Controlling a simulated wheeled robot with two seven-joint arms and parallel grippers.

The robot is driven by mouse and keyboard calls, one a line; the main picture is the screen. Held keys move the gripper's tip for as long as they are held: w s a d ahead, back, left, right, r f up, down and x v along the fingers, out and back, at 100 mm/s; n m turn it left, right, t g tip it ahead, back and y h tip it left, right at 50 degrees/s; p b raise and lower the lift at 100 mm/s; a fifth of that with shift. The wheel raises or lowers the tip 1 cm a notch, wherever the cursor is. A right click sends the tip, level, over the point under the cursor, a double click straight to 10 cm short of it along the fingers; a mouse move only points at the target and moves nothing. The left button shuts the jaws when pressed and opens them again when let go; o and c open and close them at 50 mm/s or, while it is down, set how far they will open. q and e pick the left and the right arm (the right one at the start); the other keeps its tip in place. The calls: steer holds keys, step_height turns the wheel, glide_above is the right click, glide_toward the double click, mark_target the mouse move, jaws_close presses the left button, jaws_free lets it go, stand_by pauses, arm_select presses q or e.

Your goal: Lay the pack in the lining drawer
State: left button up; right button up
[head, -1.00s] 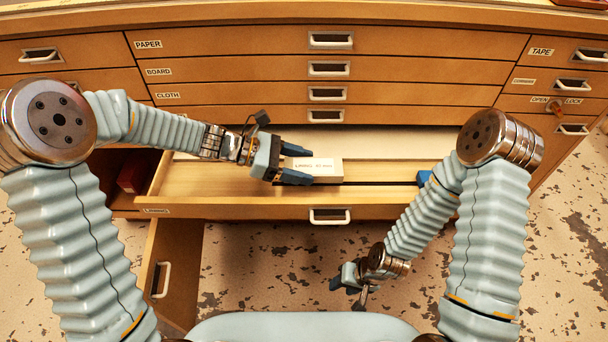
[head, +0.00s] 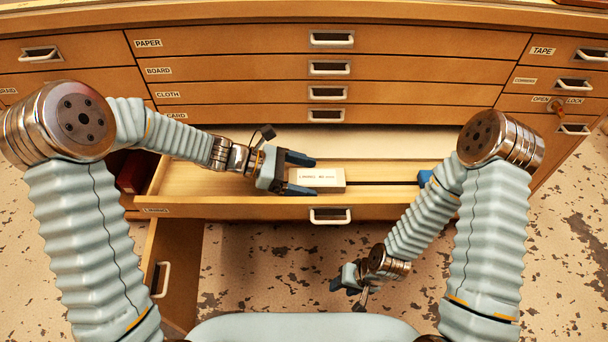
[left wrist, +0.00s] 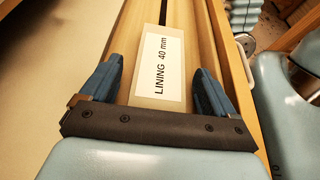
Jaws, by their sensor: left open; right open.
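The pack, a pale block with a white label reading "LINING 40 mm" (head: 318,177), lies flat inside the open lining drawer (head: 250,211), towards its front. It also shows in the left wrist view (left wrist: 158,70), just ahead of and between the fingers. My left gripper (head: 303,174) is open at the pack's left end, with its blue fingers apart; in the left wrist view its fingertips (left wrist: 157,75) stand clear of the pack's sides. My right gripper (head: 345,280) is open and empty, low in front of the drawer.
A small blue thing (head: 424,178) sits at the drawer's right, partly behind my right arm. Shut drawers labelled Paper, Board and Cloth (head: 330,93) are above. A lower drawer or door (head: 172,270) stands open at the left. The drawer floor left of the pack is clear.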

arm_select(q)
steer(key=shift+r, duration=0.1)
steer(key=shift+a+r, duration=0.1)
steer(key=shift+a, duration=0.1)
steer(key=v, duration=1.1)
steer(key=shift+a+r, duration=0.15)
steer(key=shift+a, duration=0.1)
steer(key=shift+c, duration=0.2)
stand_by(0.4)
